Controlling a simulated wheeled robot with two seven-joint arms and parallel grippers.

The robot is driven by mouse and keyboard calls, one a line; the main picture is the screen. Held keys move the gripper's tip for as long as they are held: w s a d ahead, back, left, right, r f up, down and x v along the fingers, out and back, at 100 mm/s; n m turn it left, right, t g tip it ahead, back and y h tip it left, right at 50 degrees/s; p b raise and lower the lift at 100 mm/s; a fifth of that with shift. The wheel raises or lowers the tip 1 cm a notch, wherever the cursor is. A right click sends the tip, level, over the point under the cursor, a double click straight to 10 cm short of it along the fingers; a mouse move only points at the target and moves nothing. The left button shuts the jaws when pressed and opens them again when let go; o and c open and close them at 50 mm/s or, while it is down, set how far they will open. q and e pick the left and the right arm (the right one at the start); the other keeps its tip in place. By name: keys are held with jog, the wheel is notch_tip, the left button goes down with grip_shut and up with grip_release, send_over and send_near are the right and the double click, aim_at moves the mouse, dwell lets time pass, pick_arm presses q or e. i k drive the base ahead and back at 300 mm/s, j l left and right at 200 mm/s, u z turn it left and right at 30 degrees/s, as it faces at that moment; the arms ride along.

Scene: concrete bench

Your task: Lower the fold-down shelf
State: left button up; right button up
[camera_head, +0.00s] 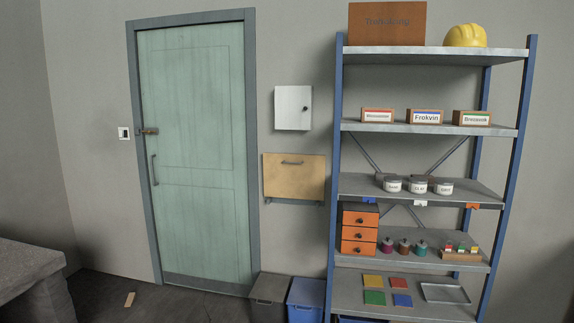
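The fold-down shelf (293,178) is a tan wooden panel on the grey wall, between the door and the blue shelving rack. It stands upright, flat against the wall. Neither of my grippers shows in the head view.
A white wall cabinet (293,108) hangs just above the panel. A grey bin (268,296) and a blue bin (306,299) stand on the floor below it. The loaded rack (430,183) is close on the right, a closed green door (197,155) on the left. A concrete bench (30,270) is at lower left.

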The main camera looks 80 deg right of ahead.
aim_at(287, 176)
jog(key=i+l+z, duration=0.15)
jog(key=i+z, duration=0.3)
jog(key=i+j+z, duration=0.1)
jog(key=i+z, duration=0.4)
jog(key=i+j+z, duration=0.3)
jog(key=i+z, duration=0.15)
jog(key=i, duration=0.15)
jog(key=i+l+z, duration=0.2)
jog(key=i+z, duration=0.25)
jog(key=i+l+z, duration=0.15)
jog(key=i+z, duration=0.15)
jog(key=z, duration=0.2)
jog(key=i+j+z, duration=0.1)
jog(key=i+z, duration=0.35)
jog(key=i+j+z, duration=0.15)
jog(key=i+z, duration=0.15)
jog(key=z, duration=0.15)
